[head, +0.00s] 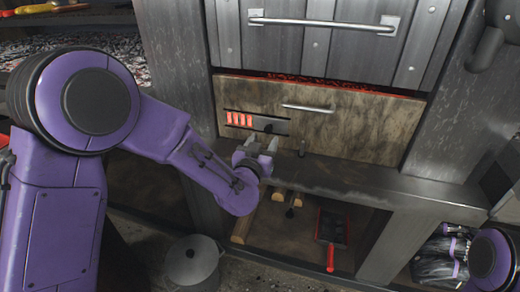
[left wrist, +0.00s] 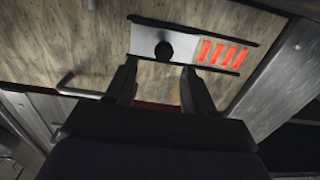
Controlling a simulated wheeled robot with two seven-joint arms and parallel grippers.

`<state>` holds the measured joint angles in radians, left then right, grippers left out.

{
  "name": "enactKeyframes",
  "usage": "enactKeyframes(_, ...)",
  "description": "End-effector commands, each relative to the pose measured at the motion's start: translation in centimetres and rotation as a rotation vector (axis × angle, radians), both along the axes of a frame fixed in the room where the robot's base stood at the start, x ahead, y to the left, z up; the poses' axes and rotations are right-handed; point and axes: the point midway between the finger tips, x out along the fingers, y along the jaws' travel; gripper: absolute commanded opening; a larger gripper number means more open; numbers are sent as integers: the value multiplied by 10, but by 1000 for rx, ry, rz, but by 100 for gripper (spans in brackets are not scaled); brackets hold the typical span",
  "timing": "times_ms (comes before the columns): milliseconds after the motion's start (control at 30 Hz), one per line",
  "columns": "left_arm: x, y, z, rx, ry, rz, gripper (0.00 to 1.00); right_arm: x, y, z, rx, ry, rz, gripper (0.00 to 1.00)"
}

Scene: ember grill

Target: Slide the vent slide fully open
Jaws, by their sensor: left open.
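The vent slide (head: 275,126) is a grey plate with a dark round knob, set in dark rails on the stone-coloured front panel. Several glowing orange-red slots (head: 238,119) show uncovered at its left end. In the left wrist view the picture is turned over: the slide plate (left wrist: 144,40) and knob (left wrist: 164,49) lie left of the slots (left wrist: 221,53). My left gripper (head: 256,146) is open and empty, just in front of and below the knob. Its fingers (left wrist: 160,85) stand apart on either side of the knob's line, seemingly not touching it. My right arm shows at the lower right; its jaws are unclear.
A bar handle (head: 309,108) is on the panel right of the slide, and a larger handle (head: 323,24) is on the metal door above. A ledge (head: 345,178) runs below the panel. A red-handled shovel (head: 331,238) lies underneath, and a lidded pot (head: 193,262) stands on the floor.

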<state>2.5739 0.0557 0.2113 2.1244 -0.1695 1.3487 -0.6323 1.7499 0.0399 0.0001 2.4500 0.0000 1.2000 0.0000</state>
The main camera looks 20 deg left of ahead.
Motion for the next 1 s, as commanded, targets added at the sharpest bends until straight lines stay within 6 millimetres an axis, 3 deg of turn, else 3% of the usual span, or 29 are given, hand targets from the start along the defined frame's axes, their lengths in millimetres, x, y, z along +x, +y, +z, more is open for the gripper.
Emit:
enactKeyframes(100,-28,-2,1,2,0,-3,54,0,0,1,0,0,0,100)
enactKeyframes(300,-54,-4,0,0,0,-3,54,0,0,1,0,0,0,100)
enactKeyframes(767,-56,-3,0,-2,0,-2,54,0,0,1,0,0,0,100)
enactKeyframes(867,-56,-4,-3,-73,14,-6,54,0,0,1,0,0,0,100)
enactKeyframes(933,-62,6,-24,-192,83,18,54,0,0,1,0,0,0,100)
enactKeyframes(1000,-77,21,-75,-277,210,74,54,0,0,1,0,0,0,100)
